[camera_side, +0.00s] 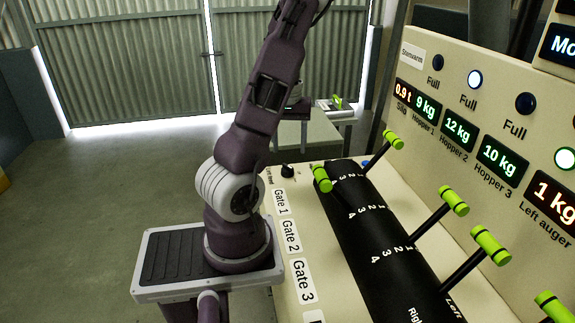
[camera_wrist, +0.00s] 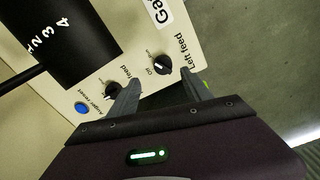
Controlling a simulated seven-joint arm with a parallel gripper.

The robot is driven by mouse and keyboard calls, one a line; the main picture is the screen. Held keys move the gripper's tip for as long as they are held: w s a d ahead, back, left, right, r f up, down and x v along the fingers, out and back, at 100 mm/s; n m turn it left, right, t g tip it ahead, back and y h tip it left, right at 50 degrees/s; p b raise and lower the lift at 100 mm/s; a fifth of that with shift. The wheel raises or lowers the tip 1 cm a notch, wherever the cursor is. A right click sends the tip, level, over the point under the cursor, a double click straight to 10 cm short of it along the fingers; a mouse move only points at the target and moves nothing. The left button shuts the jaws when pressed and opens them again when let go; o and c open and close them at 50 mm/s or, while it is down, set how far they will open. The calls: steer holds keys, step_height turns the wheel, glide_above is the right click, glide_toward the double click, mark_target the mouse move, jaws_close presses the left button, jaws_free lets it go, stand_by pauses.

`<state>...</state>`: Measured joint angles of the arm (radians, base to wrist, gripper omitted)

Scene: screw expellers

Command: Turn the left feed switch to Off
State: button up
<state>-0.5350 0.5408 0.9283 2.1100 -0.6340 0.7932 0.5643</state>
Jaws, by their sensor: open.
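The left feed switch (camera_wrist: 162,64) is a round black knob with a pale mark on the cream panel. Its "Left feed" label is to its right and "Off" is printed to its left in the wrist view. I cannot tell surely which setting the mark points to. My gripper (camera_wrist: 160,77) is open and empty, with its two grey fingers on either side of the knob's near side. Whether they touch it cannot be told. In the side view a black knob (camera_side: 288,171) sits at the panel's far corner; the fingers are not clear there.
A second black feed knob (camera_wrist: 112,91) is by the left finger, with a blue auger reset button (camera_wrist: 82,108) beyond it. A black drum (camera_side: 365,230) and several green-handled levers (camera_side: 453,201) occupy the panel. Open floor (camera_side: 90,210) lies left.

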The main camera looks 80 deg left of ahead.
mark_target(288, 166)
steer(key=f, duration=0.7)
steer(key=shift+s+a+f, duration=0.15)
steer(key=shift+s, duration=0.1)
jaws_close()
